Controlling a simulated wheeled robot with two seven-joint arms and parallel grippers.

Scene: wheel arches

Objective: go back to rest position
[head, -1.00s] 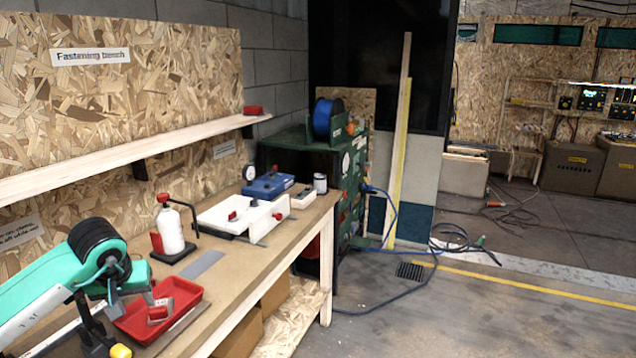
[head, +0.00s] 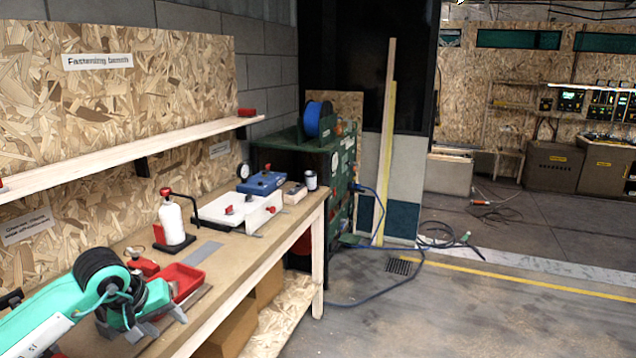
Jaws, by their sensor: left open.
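My left gripper (head: 160,324) is at the end of the teal arm at the lower left. Its grey fingers are apart, with nothing seen between them. It is in front of the red tray (head: 187,279) on the bench and covers part of it. A small red object (head: 143,266) shows beside the tray, partly hidden behind my wrist. My right gripper is not in view.
The fastening bench (head: 250,255) carries a white bottle (head: 171,223) in a black holder, a white tray (head: 216,209) and a blue case (head: 262,183). A wooden shelf (head: 100,162) runs above it. Open floor (head: 450,315) with a cable lies to the right.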

